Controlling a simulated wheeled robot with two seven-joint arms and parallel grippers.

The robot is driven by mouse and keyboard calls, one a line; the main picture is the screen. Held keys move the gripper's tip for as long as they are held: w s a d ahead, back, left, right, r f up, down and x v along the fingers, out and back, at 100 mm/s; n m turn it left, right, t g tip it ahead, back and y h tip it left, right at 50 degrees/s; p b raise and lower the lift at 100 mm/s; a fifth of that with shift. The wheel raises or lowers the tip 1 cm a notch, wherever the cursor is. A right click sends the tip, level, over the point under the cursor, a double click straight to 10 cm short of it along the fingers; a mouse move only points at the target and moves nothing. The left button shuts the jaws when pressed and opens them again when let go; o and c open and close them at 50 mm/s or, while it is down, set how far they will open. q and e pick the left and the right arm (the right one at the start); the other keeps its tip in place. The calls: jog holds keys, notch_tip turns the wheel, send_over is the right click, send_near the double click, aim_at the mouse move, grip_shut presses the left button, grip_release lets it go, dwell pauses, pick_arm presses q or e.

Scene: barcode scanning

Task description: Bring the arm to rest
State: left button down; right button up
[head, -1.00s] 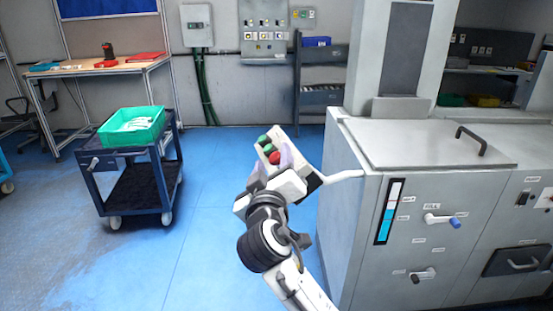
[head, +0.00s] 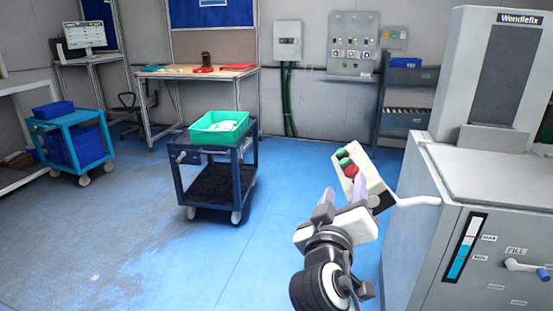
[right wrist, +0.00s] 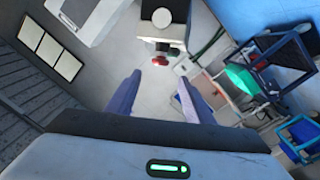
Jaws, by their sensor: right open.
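My right gripper (head: 345,188) is in the head view, raised in front of the control box (head: 377,183) of the machine. Its two purple fingers stand apart with nothing between them. In the right wrist view the open fingers (right wrist: 158,88) also show empty, with the control box (right wrist: 165,28) beyond the fingertips. The box carries green and red buttons and sits on a white arm from the machine. The fingers look close to it, but I cannot tell the exact gap. My left gripper is not in view.
The grey machine (head: 480,178) stands close on the right. A dark blue cart (head: 215,172) with a green crate (head: 200,137) stands left of centre. A lighter blue cart (head: 62,125) and a workbench (head: 225,73) are farther off. The blue floor between is clear.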

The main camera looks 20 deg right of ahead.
jog(key=s+f+g+y, duration=0.2)
jog(key=s+f, duration=0.2)
jog(key=f, duration=0.5)
jog(key=s+f+g+y, duration=0.3)
jog(key=s+f, duration=0.2)
jog(key=f, duration=0.4)
jog(key=s+a+f+n+g+y, duration=0.1)
jog(key=s+a+f+g+y, duration=0.15)
jog(key=s+f, duration=0.55)
jog(key=s+a+f+g+y, duration=0.2)
jog(key=s+f+g+y, duration=0.15)
jog(key=s, duration=0.85)
jog(key=w+a+f+t+y, duration=0.1)
jog(key=w+a+f+t, duration=0.1)
jog(key=f, duration=0.4)
jog(key=w+a+f+t+y, duration=0.1)
jog(key=a+f+t, duration=0.1)
jog(key=a+f, duration=0.2)
jog(key=shift+w+a+f+n+t, duration=0.3)
jog(key=shift+w+a+f+t, duration=0.1)
jog(key=shift+f, duration=0.5)
